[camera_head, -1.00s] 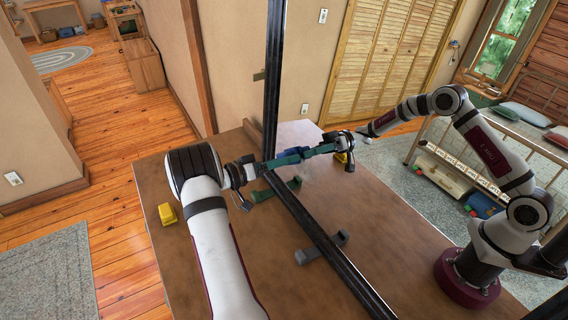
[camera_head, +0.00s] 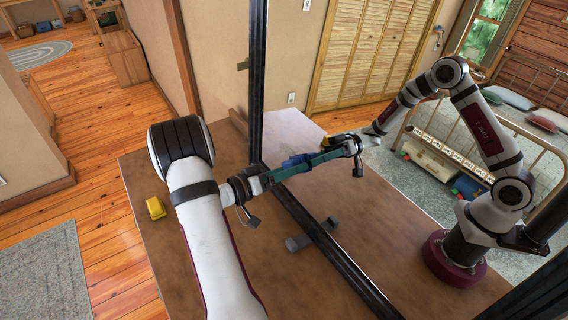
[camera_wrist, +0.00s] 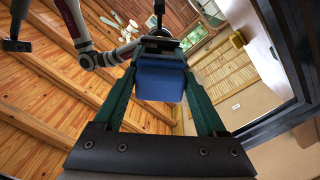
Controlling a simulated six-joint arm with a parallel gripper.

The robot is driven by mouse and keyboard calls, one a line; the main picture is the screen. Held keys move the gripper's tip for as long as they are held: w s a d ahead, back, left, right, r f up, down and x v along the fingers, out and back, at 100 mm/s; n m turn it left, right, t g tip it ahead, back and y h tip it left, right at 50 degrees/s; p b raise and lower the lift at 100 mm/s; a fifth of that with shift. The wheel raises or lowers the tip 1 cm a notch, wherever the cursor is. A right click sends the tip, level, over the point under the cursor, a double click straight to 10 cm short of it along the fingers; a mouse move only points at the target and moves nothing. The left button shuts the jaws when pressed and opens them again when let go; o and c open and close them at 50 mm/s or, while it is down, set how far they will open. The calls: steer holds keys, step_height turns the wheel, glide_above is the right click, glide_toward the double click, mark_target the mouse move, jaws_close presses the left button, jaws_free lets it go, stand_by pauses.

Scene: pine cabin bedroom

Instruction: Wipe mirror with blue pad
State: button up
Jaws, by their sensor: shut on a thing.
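The mirror stands on the table in a black frame (camera_head: 257,90), and its glass reflects my arm, the table and the room. My gripper (camera_head: 277,173), with green fingers, is shut on the blue pad (camera_head: 290,162) and holds it up at the glass, above the frame's bottom rail. The pad and its reflection nearly meet; I cannot tell if it is pressing on the glass. In the wrist view the blue pad (camera_wrist: 160,82) sits between the two green fingertips (camera_wrist: 158,95), with the reflected gripper and arm beyond it. The pad's face toward the glass is hidden.
A yellow object (camera_head: 156,208) lies near the left edge of the brown table (camera_head: 165,265). The arm and bed on the right are reflections. The table in front of the glass is mostly clear.

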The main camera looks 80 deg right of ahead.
mark_target(281, 145)
steer(key=shift+s+a, duration=0.75)
steer(key=shift+s, duration=0.05)
steer(key=shift+w+d, duration=1.35)
steer(key=shift+w, duration=0.2)
steer(key=shift+w+d, duration=1.25)
steer(key=shift+d, duration=0.15)
steer(key=shift+w+d, duration=1.2)
steer(key=shift+d, duration=0.2)
steer(key=v, duration=0.6)
steer(key=shift+a, duration=0.1)
steer(key=shift+v, duration=1.45)
